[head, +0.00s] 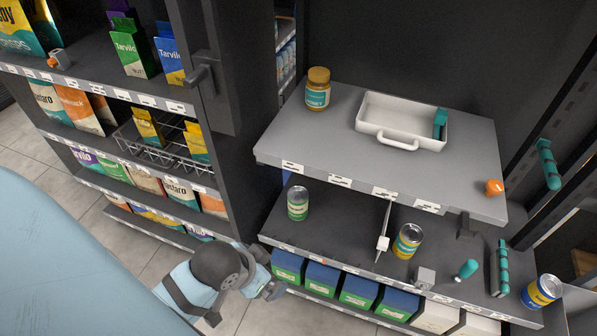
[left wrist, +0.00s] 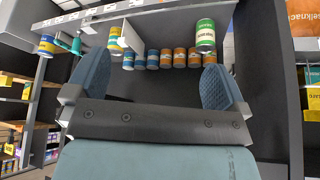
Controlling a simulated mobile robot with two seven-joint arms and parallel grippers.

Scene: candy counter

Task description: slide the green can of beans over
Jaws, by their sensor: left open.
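The green can of beans (head: 297,203) stands upright on the middle shelf (head: 335,240), near its left end. It also shows in the left wrist view (left wrist: 205,38), just beyond the fingertip on the right. My left gripper (head: 274,289) is low in front of the shelf's left front edge, below and apart from the can. In the left wrist view its two fingers (left wrist: 156,64) are spread wide with nothing between them. My right gripper is in neither view.
A thin divider (head: 383,243) and a yellow-green can (head: 408,241) stand right of the green can, with free shelf between. The upper shelf (head: 275,150) overhangs, holding a jar (head: 317,89) and white tray (head: 372,132). Blue-green boxes (head: 322,277) fill the level below.

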